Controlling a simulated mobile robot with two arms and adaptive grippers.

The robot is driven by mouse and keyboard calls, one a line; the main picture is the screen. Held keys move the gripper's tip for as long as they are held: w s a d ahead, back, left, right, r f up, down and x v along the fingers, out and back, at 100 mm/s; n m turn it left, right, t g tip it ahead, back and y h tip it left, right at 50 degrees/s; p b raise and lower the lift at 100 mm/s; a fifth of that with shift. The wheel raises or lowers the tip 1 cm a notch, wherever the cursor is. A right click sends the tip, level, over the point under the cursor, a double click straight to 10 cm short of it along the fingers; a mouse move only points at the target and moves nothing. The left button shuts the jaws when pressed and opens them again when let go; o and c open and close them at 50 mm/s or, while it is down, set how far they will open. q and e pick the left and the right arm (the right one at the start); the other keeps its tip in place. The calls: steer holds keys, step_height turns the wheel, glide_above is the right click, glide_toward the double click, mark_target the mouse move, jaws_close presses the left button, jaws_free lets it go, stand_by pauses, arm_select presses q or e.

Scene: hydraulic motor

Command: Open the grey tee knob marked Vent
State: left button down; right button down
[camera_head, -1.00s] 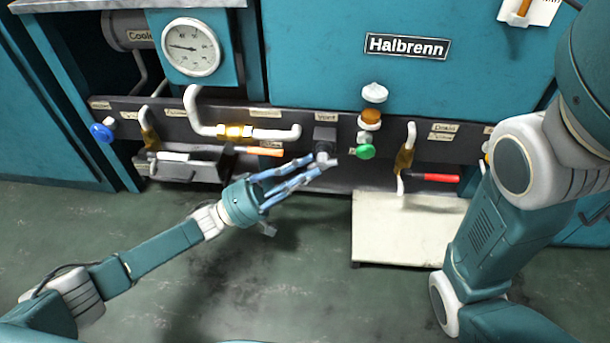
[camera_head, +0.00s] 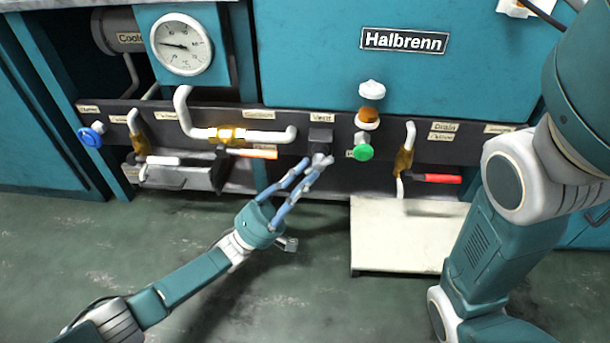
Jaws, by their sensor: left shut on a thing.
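The grey tee knob (camera_head: 322,160) sits on a dark square mount (camera_head: 320,139) under the label Vent (camera_head: 321,118), on the dark panel below the Halbrenn plate. My left gripper (camera_head: 314,166) reaches up to it from the lower left. Its blue fingers are shut on the tee knob, and the fingertips partly hide it. I cannot tell from this view how far the knob is turned. My right arm shows at the right, but its gripper is out of view.
A green knob (camera_head: 363,152) is close right of the tee knob. An orange-handled valve (camera_head: 252,153) is to its left, and a red-handled lever (camera_head: 437,178) farther right. A blue knob (camera_head: 91,136) is far left. A pale platform (camera_head: 405,237) stands below.

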arm_select(q)
steer(key=c, duration=1.6)
jaws_free()
steer(key=shift+d, duration=0.1)
steer(key=shift+o, duration=0.2)
steer(key=s+a+f, duration=0.1)
steer(key=s+a, duration=0.2)
steer(key=a, duration=0.4)
steer(key=s+a+f, duration=0.2)
steer(key=s+a, duration=0.2)
steer(key=a, duration=0.3)
steer(key=shift+f, duration=0.25)
